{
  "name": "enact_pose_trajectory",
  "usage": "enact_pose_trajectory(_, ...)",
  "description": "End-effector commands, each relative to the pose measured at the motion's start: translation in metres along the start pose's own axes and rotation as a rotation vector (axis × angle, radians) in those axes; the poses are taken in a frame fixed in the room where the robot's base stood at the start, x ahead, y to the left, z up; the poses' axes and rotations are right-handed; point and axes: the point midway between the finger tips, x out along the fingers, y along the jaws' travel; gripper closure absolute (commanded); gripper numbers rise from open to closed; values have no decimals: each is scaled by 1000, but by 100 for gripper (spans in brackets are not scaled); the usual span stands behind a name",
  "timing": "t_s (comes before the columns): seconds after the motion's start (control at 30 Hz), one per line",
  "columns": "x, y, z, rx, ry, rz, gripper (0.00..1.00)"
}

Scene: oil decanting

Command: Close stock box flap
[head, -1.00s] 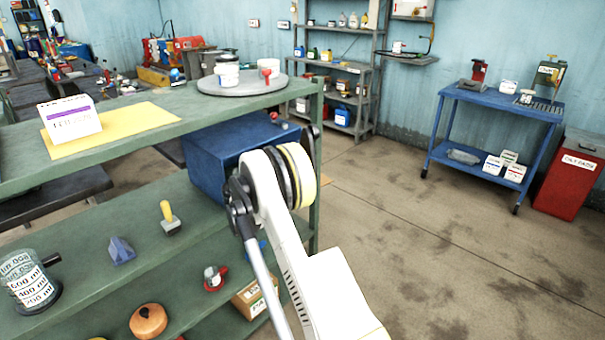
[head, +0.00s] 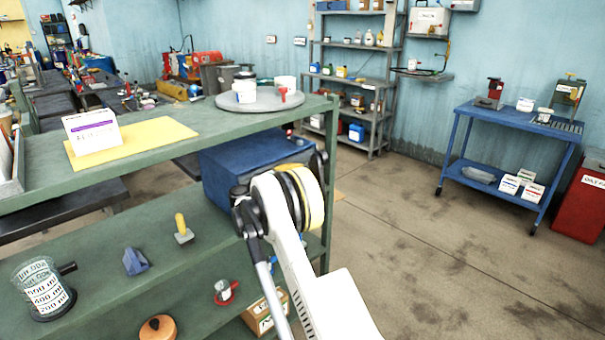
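A blue box (head: 222,180) stands on the middle level of the green shelf, under the top board at its right end. My arm covers its right part, and no flap can be made out on it. A small cardboard box (head: 263,312) with a white label sits lower down, partly cut off by my arm and the shelf edge. I cannot tell from the pictures which of these is the stock box. My gripper is not visible; only my white arm with its dark and yellow joint rings shows, in front of the blue box.
The green shelf's top board (head: 215,130) carries a sign on a yellow sheet (head: 160,135) and a round grey tray (head: 228,107) with pots. Below are a measuring jug (head: 48,292) and small tools. A blue cart (head: 515,165) stands right; the floor between is clear.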

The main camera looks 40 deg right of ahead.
Motion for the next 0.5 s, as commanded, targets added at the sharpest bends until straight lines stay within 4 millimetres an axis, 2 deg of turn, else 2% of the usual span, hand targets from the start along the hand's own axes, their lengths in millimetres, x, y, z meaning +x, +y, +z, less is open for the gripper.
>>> enact_pose_trajectory(0.03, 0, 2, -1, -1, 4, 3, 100)
enact_pose_trajectory(0.07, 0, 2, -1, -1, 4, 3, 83)
enact_pose_trajectory(0.1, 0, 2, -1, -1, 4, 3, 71)
enact_pose_trajectory(0.13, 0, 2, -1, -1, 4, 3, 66)
enact_pose_trajectory(0.4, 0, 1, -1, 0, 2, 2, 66)
enact_pose_trajectory(0.5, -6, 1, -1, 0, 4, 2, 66)
